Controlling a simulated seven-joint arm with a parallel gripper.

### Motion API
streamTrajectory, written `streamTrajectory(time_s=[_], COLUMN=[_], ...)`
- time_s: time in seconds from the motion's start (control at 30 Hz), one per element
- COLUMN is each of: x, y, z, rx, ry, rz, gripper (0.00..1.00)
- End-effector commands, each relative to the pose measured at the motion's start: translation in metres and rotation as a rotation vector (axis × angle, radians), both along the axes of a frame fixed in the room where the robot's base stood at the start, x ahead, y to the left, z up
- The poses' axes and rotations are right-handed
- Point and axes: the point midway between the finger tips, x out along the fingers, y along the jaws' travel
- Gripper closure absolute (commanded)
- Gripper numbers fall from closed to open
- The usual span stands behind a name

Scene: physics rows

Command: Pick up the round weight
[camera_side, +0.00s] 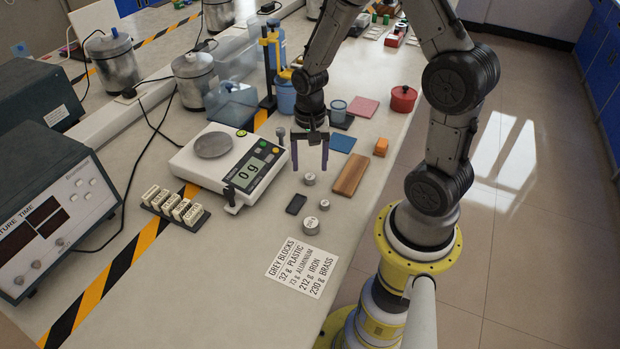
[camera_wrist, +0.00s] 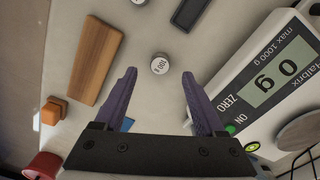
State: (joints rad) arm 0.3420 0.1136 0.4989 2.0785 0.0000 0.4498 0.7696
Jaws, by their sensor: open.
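Several round grey metal weights stand on the bench in the side view: one (camera_side: 310,178) just below my gripper, a smaller one (camera_side: 324,202) in front of it, and a larger one (camera_side: 311,225) nearest the paper note. In the wrist view a round weight (camera_wrist: 160,64) with a marking that looks like 100 shows between and beyond my fingertips. Another is cut off at the top edge (camera_wrist: 138,2). My gripper (camera_side: 310,163) points down with its purple fingers apart. It is empty, above the bench; its gap also shows in the wrist view (camera_wrist: 159,78).
A scale (camera_side: 232,160) reading 0 g stands left of my gripper. A dark block (camera_side: 296,204) lies near the weights. A wooden block (camera_side: 351,174), an orange block (camera_side: 381,147) and a red pot (camera_side: 403,98) are to the right. A paper note (camera_side: 302,267) lies in front.

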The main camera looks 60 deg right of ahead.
Motion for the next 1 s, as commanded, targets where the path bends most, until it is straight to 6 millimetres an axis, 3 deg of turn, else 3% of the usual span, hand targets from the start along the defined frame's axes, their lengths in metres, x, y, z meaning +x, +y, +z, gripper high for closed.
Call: streamTrajectory(time_s=[0.2, 0.53, 0.9, 1.0], x=[-0.002, -0.001, -0.001, -0.001], y=[0.002, 0.002, 0.002, 0.002], z=[-0.030, -0.035, -0.035, -0.035], rx=[0.001, 0.000, 0.000, 0.000], ry=[0.004, 0.000, 0.000, 0.000], rz=[0.000, 0.000, 0.000, 0.000], gripper=[0.28, 0.30, 0.96, 1.00])
